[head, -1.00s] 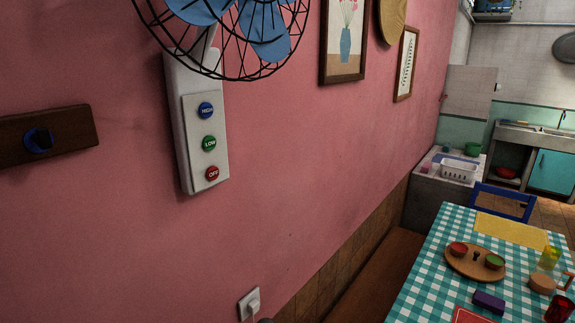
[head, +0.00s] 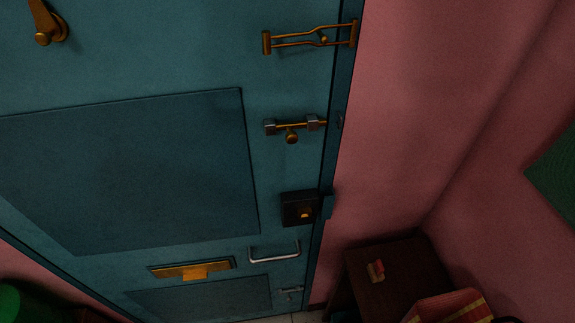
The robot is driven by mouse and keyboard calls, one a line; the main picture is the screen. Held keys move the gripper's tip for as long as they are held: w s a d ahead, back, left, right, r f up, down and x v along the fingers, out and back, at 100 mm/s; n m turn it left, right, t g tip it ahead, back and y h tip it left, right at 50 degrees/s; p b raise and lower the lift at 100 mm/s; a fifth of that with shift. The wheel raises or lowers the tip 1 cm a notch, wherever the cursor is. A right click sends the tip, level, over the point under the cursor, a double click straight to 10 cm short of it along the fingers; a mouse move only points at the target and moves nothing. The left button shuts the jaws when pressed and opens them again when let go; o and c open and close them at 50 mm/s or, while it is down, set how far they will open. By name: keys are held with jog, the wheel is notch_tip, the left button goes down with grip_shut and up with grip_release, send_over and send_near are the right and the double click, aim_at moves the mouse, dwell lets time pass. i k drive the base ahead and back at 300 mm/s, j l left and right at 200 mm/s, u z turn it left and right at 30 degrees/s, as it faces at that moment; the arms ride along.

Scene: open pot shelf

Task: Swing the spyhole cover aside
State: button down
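A teal door (head: 190,72) fills the left and middle of the head view. At its upper left is a brass fitting (head: 48,26), a flat bar with a rounded end over a round brass piece. It looks like the spyhole cover, but the picture's top edge cuts it off. I cannot tell whether a spyhole lies behind it. My gripper is not in view.
Down the door's right side are a brass door guard (head: 310,38), a sliding bolt (head: 292,126), a dark lock box (head: 300,209) and a metal pull handle (head: 274,254). A brass letter flap (head: 192,270) sits low. A dark cabinet (head: 392,275) stands at lower right.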

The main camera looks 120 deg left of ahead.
aim_at(49, 31)
jog(key=u, duration=4.65)
